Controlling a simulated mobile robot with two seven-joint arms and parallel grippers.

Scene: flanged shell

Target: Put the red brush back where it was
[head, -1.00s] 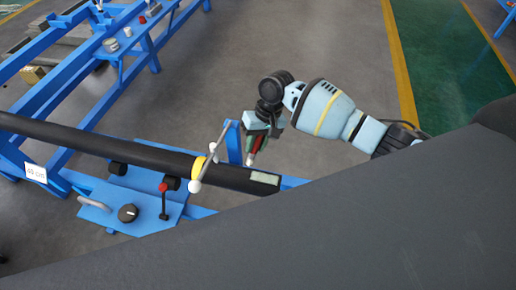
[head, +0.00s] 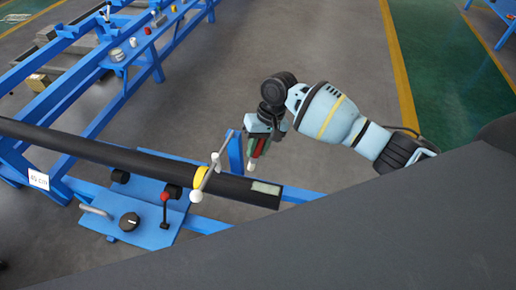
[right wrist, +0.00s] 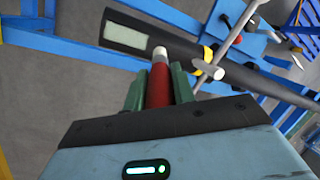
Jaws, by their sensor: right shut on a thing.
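My right gripper (head: 260,146) is shut on the red brush (right wrist: 159,88), which has a red body and a pale, whitish tip. In the right wrist view the brush sits between the two green fingers, its tip pointing away from the palm. In the head view the brush (head: 258,152) shows as a small red piece with its pale tip downward, above and behind the end of the black pipe (head: 130,160). In the right wrist view the tip overlaps the pipe's edge; I cannot tell whether it touches. My left gripper is not in view.
A blue stand (head: 142,214) with a black knob and red-topped lever carries the pipe. A yellow ring and white-ended bar (head: 207,178) sit on the pipe near a pale label (head: 265,188). A blue rack (head: 120,66) at upper left holds several small items on a shelf.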

